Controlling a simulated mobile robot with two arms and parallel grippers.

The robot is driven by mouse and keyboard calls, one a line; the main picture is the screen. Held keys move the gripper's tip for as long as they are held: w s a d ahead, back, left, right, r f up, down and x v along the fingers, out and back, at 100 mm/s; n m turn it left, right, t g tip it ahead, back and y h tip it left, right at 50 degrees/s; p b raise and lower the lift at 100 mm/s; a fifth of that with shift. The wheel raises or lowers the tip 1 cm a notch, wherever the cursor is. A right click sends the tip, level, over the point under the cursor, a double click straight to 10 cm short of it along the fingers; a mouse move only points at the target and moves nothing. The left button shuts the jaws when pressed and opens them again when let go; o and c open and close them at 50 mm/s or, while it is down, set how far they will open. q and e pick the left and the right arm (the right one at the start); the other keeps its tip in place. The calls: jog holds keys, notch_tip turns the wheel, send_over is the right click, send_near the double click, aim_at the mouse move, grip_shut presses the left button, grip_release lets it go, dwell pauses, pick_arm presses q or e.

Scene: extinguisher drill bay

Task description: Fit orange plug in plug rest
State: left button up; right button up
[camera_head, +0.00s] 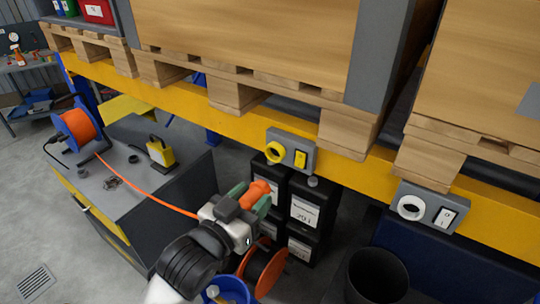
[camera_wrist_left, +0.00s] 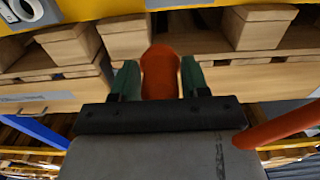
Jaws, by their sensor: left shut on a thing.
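My left gripper (camera_head: 252,198) has green fingers shut on the orange plug (camera_head: 259,190). In the left wrist view the plug (camera_wrist_left: 160,72) sits between the two fingers, pointing away from the wrist. An orange cable (camera_head: 150,188) runs from the reel to the gripper. I cannot tell which ring is the plug rest. My right gripper is not in view.
The yellow beam (camera_head: 200,108) carries pallets and large boxes. Black labelled containers (camera_head: 305,212) stand beneath it. A cabinet (camera_head: 130,180) with an orange cable reel (camera_head: 76,128) is at left.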

pick_arm(q)
jog(key=shift+s+r, duration=0.3)
jog(key=shift+s, duration=0.45)
jog(key=shift+s+r, duration=0.3)
jog(key=shift+s, duration=0.45)
jog(key=w+a+f+b, duration=0.1)
jog(key=w+a+b, duration=0.1)
jog(key=w+a, duration=0.3)
jog(key=w+a+f+b, duration=0.2)
jog(key=w+a, duration=0.4)
jog(key=a, duration=0.5)
jog(key=shift+w+f, duration=0.15)
jog(key=shift+f, duration=0.1)
dwell(0.7)
jog(key=shift+a, duration=0.15)
